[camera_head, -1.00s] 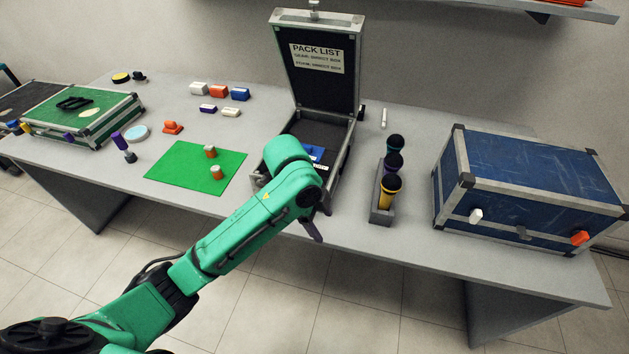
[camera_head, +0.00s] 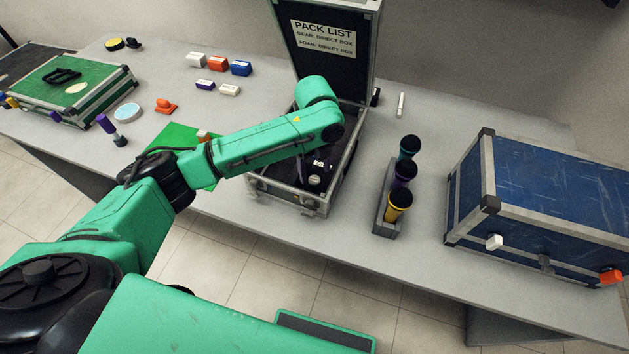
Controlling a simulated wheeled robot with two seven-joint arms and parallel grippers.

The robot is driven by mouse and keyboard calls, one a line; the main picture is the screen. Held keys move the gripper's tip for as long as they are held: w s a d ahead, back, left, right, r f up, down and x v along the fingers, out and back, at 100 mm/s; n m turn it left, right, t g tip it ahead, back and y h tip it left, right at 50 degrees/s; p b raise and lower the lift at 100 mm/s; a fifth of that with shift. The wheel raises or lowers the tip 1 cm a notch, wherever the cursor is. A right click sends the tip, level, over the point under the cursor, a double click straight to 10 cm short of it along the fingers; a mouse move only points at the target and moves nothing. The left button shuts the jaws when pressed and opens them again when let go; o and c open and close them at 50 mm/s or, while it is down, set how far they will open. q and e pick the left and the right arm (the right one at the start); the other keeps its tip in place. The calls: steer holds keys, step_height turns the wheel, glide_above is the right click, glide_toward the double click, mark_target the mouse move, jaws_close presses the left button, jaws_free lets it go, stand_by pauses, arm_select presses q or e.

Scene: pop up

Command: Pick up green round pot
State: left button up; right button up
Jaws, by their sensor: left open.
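I cannot make out a thing that is plainly a green round pot. My left arm reaches over the table to the open case (camera_head: 293,207). My left gripper (camera_head: 301,172), small and dark, points down over the case interior, open and left of the rack. My right gripper is out of view.
The case's raised lid (camera_head: 330,70) stands behind my left arm. A blue trunk (camera_head: 545,195) stands at right, a green case (camera_head: 70,88) at left. Several small blocks (camera_head: 218,64) lie at the back. Table around the white marker (camera_head: 401,105) is clear.

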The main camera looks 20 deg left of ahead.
mark_target(314, 180)
arm_select(q)
step_height(314, 180, down, 5)
steer(key=shift+s+a+r+p, duration=0.1)
steer(key=shift+r+p, duration=0.1)
steer(key=shift+p, duration=0.15)
steer(key=shift+f, duration=0.25)
jaws_close()
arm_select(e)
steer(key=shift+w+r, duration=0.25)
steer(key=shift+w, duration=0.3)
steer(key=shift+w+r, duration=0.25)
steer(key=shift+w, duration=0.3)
